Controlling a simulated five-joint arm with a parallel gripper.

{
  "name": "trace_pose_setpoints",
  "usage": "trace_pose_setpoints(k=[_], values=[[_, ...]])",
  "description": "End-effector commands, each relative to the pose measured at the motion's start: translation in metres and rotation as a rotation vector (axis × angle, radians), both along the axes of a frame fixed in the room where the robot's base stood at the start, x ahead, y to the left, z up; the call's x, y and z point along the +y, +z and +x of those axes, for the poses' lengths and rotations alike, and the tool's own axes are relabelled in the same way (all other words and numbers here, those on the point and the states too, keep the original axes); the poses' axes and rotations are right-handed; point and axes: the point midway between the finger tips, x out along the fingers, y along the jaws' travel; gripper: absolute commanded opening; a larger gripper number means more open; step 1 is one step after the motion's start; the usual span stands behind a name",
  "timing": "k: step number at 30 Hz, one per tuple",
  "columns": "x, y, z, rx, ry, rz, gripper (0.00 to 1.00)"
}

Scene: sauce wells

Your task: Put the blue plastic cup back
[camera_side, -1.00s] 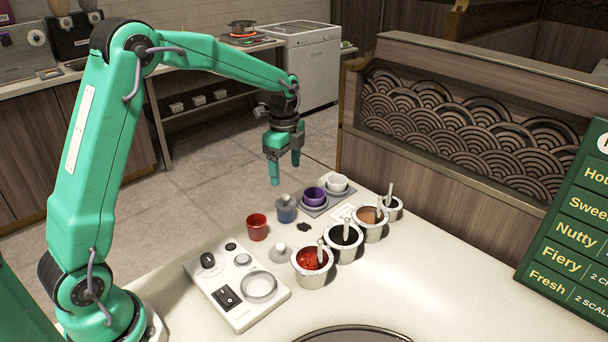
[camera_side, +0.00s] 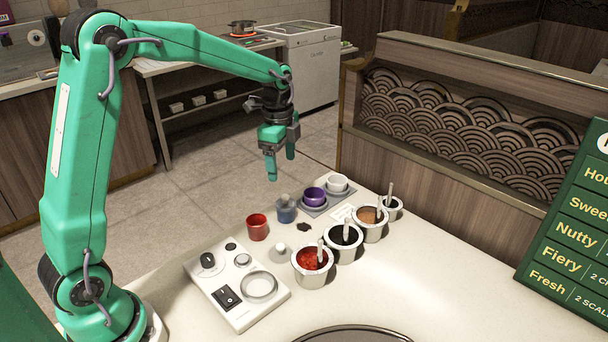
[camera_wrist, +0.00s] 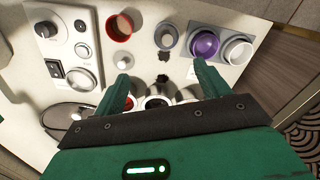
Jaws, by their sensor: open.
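The blue plastic cup (camera_side: 286,212) is a small grey-blue cup standing on the counter, between a red cup (camera_side: 257,227) and the small grey tray (camera_side: 318,212). In the wrist view the blue cup (camera_wrist: 166,37) stands upright, apart from the tray (camera_wrist: 192,72). A purple cup (camera_side: 314,196) and a white cup (camera_side: 337,184) sit on the tray. My gripper (camera_side: 281,166) is open and empty, hanging above and behind the cups in the side view. In the wrist view my gripper (camera_wrist: 162,72) has its fingers spread wide.
Metal sauce pots (camera_side: 313,270) with spoons stand in a row in front of the cups. A white control panel (camera_side: 235,287) lies at left. A pale knobbed piece (camera_side: 278,251) and a dark splotch (camera_side: 303,227) are on the counter. A wooden partition (camera_side: 450,165) stands behind.

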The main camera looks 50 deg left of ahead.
Motion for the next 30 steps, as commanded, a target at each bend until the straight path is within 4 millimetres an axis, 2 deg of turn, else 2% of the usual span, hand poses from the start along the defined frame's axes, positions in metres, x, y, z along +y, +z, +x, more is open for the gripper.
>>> trace_pose_setpoints(k=[7,15,24,30], values=[[-0.016,0.042,-0.040,-0.085,0.200,-0.010,0.75],[-0.032,0.073,-0.090,-0.177,0.435,-0.046,0.75],[-0.046,0.090,-0.148,-0.273,0.693,-0.118,0.75],[-0.053,0.091,-0.185,-0.329,0.863,-0.184,0.75]])
